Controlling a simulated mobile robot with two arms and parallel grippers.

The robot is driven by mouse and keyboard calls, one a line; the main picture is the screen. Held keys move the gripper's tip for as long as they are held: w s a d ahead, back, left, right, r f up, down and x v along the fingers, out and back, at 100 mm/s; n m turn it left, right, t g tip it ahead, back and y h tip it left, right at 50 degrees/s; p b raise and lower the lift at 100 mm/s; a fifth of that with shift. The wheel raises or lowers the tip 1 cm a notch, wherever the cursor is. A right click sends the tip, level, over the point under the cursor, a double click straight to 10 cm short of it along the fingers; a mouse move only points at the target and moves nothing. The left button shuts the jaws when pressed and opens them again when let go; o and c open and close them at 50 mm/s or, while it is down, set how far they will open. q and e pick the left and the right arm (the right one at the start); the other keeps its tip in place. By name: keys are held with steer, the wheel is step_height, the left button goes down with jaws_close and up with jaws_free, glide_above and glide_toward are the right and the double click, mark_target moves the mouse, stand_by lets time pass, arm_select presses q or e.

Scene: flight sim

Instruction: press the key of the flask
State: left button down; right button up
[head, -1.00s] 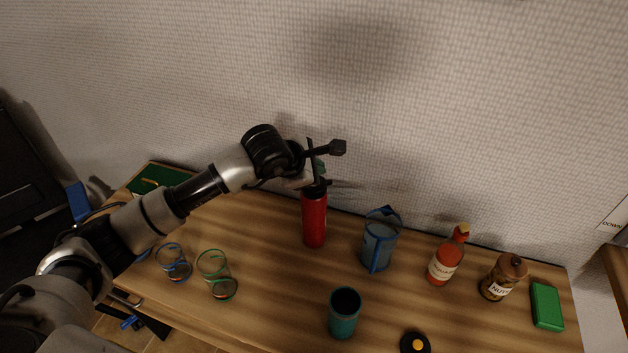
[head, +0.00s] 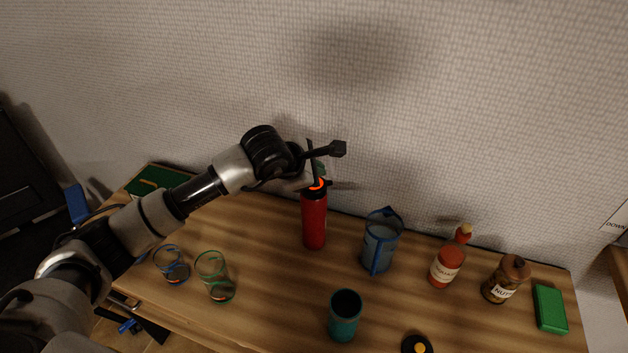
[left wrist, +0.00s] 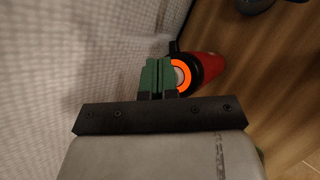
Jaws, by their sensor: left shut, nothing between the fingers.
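The flask (head: 314,222) is red with a black top and stands upright on the wooden table, near the wall. An orange ring (left wrist: 183,76) glows on its top around a pale centre, which the fingers partly cover in the left wrist view. My left gripper (head: 317,180) is shut and empty, pointing down at the flask's top from above. Its green fingers (left wrist: 159,76) overlap the ring in the left wrist view. I cannot tell for sure whether the tips touch the key. My right gripper is in neither view.
A blue jug (head: 381,245) stands right of the flask. A teal cup (head: 344,318) is in front. Two glasses, a blue-rimmed one (head: 171,266) and a green-rimmed one (head: 213,277), stand left. A sauce bottle (head: 447,262), a nuts jar (head: 504,280) and a green box (head: 550,309) stand right.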

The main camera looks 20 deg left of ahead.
arm_select(q)
steer(key=shift+r, duration=0.35)
steer(key=shift+r+p, duration=1)
steer(key=shift+r, duration=2)
